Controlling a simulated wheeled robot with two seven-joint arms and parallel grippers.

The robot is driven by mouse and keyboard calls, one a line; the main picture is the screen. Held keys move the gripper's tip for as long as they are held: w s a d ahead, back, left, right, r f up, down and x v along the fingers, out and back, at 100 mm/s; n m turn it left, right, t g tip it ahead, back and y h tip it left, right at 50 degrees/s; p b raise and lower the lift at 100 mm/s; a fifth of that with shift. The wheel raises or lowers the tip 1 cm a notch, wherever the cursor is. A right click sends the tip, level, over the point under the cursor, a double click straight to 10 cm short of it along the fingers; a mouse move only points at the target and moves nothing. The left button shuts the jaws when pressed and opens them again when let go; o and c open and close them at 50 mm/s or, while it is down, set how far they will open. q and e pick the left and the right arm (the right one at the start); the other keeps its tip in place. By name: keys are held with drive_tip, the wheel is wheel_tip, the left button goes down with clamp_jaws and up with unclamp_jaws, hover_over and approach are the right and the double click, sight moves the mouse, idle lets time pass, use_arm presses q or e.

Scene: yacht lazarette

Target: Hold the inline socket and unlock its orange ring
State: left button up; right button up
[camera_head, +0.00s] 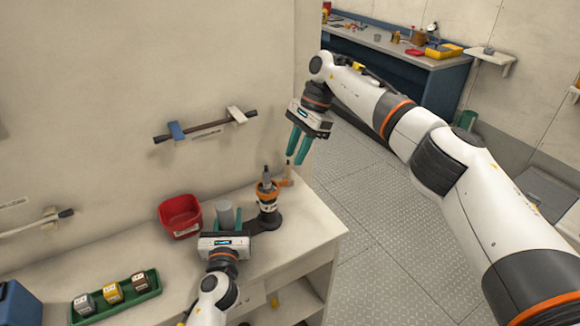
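The likely inline socket (267,202) stands upright on a dark base on the pale counter, with an orange ring (267,188) around its upper part. A grey piece rises from its top. My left gripper (224,217) is left of it, low over the counter, fingers apart. A grey cylinder (225,209) shows between or behind those fingers; I cannot tell if they touch it.
A red bin (180,216) stands left of the grey cylinder. A green tray (116,302) with labelled blocks is at the front left. A wall rack (205,127) holds a dark rod. A blue workbench (432,88) stands at the back right. The floor between is clear.

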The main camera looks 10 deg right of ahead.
drive_tip(key=v, duration=0.5)
drive_tip(key=shift+d+r, duration=0.1)
drive_tip(key=shift+r, duration=0.15)
use_arm(q)
drive_tip(key=o, duration=1.3)
drive_tip(key=shift+s, duration=0.1)
drive_tip(key=s, duration=0.4)
drive_tip(key=s+a, duration=0.1)
drive_tip(key=s, duration=0.6)
drive_tip(key=shift+s+a, duration=0.15)
drive_tip(key=shift+s, duration=0.25)
drive_tip(key=shift+s, duration=0.1)
use_arm(e)
drive_tip(key=shift+f, duration=0.1)
